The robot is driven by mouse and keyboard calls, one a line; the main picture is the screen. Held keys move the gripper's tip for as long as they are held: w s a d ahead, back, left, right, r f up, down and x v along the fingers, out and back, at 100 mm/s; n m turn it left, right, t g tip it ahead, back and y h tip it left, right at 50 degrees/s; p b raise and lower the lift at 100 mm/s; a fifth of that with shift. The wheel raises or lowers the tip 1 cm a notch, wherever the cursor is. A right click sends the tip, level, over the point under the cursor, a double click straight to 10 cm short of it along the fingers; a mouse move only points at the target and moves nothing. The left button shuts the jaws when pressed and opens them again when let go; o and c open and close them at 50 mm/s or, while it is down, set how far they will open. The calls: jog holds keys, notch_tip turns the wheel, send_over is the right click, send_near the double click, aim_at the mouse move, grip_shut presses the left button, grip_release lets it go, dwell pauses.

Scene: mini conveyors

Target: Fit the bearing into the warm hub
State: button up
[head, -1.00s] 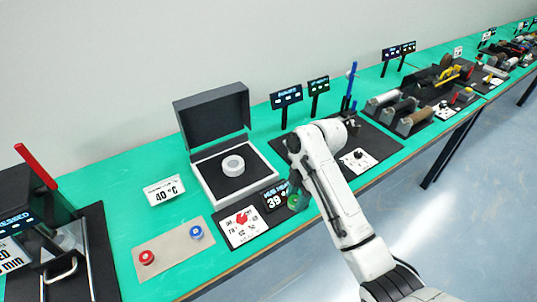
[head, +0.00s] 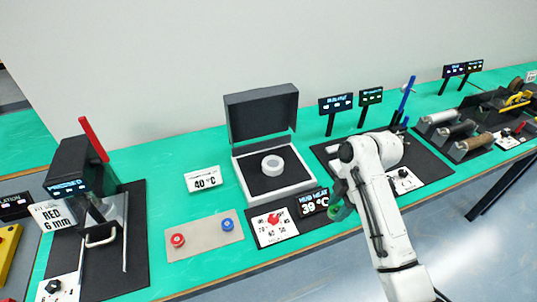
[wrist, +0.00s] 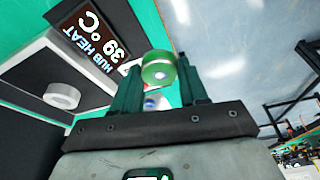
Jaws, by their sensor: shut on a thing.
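The hub (head: 272,165) is a pale grey ring on the dark floor of an open heater box (head: 298,187), lid raised. It also shows in the wrist view (wrist: 62,95). My gripper (wrist: 158,85) is shut on a green-rimmed bearing (wrist: 158,68) with a silvery middle, held at the fingertips. In the head view my gripper (head: 341,207) is low at the right of the heat display, apart from the hub; my arm partly hides it. The hub heat display (head: 313,202) reads 39 °C. A card (head: 203,179) left of the box reads 40 °C.
A red bearing (head: 178,240) and a blue bearing (head: 227,224) lie on a tan mat (head: 204,241). A dial card (head: 275,227) with a red knob stands before the box. A press (head: 80,175) with a red lever is at left. The bench's front edge runs below.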

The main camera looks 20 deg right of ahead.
jog(key=s+a+f+m+t+h+b, duration=0.3)
jog(key=s+a+f+m+b, duration=0.2)
jog(key=s+a+f+m, duration=0.4)
notch_tip(320, 180, down, 5)
jog(key=a+m, duration=0.1)
jog(key=m, duration=0.7)
jog(key=shift+f, duration=0.15)
